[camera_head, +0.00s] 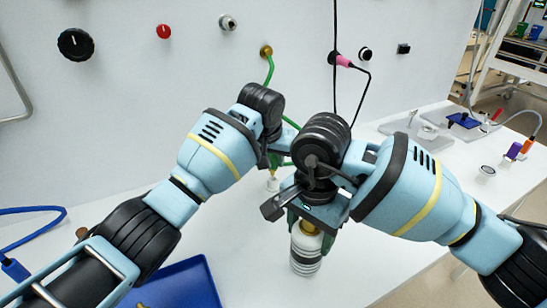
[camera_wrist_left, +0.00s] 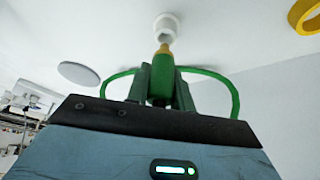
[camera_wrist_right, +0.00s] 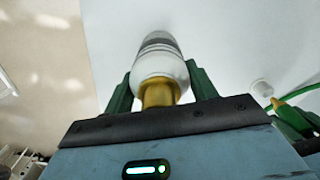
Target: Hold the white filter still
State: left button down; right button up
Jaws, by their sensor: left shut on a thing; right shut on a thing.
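The white filter (camera_head: 306,255) has a ribbed body and a brass neck. It hangs roughly upright below my right gripper (camera_head: 310,222). In the right wrist view the filter (camera_wrist_right: 158,58) points away between the fingers, and my right gripper (camera_wrist_right: 160,88) is shut around its brass neck. I cannot tell whether its lower end touches the table. My left gripper (camera_wrist_left: 162,82) is shut on a green hose connector (camera_wrist_left: 163,72) with a yellow tip. A small white fitting (camera_wrist_left: 166,27) is at that tip; I cannot tell if they touch. The fitting also shows in the head view (camera_head: 272,184).
A green hose (camera_head: 269,68) runs from a brass wall port. A blue tray (camera_head: 185,287) lies at front left, with a blue cable (camera_head: 40,210) beyond it. A blue tool holder (camera_head: 463,120) and a small round jar (camera_head: 487,171) are at right. White table is clear near the filter.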

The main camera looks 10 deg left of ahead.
pick_arm(q)
jog(key=shift+r, duration=0.15)
jog(key=shift+r, duration=2.4)
pick_arm(e)
jog(key=o, duration=1.2)
jog(key=shift+r, duration=0.1)
notch_tip(320, 180, up, 12)
jog(key=shift+f, duration=0.1)
